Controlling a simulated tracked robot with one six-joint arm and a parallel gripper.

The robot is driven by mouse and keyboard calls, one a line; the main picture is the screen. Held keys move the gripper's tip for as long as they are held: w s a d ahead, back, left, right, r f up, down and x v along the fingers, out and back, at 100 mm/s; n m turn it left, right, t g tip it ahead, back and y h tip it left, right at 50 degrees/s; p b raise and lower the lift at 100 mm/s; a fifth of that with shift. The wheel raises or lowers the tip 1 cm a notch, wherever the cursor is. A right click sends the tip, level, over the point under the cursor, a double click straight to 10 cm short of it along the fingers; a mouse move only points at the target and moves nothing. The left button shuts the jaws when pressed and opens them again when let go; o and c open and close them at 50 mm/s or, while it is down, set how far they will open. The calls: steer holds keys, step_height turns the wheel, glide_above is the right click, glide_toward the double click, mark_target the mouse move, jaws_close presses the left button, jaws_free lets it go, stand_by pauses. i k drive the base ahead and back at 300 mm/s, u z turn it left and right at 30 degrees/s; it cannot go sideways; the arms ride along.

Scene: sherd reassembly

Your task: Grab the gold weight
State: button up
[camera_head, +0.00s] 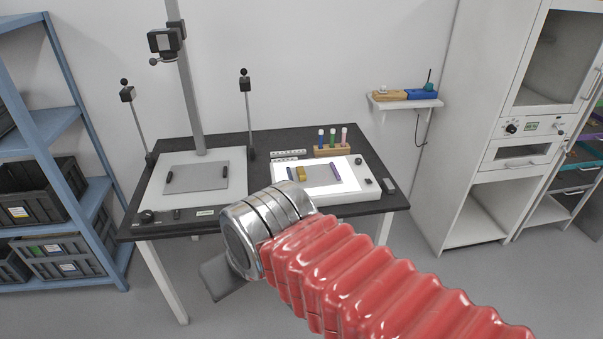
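A small gold-yellow block (300,173), which looks like the gold weight, stands on the bright light panel (343,178) at the right part of the dark table. It stands between a short dark blue bar on its left and a longer blue-purple bar on its right. My arm reaches in from the lower right, with a red ribbed sleeve and a shiny metal joint in front of the table's near edge. The joint is nearer the camera than the block. My gripper's fingers do not show, so its opening and contents are hidden.
A rack of capped tubes (332,149) stands behind the panel. A grey plate (197,177) lies on a white base at left, below a camera column (190,100) and two thin stands. Blue shelving (60,130) is at left, a white cabinet (468,110) at right.

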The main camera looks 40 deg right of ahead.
mark_target(302, 175)
steer(key=i, duration=0.95)
steer(key=u, duration=0.05)
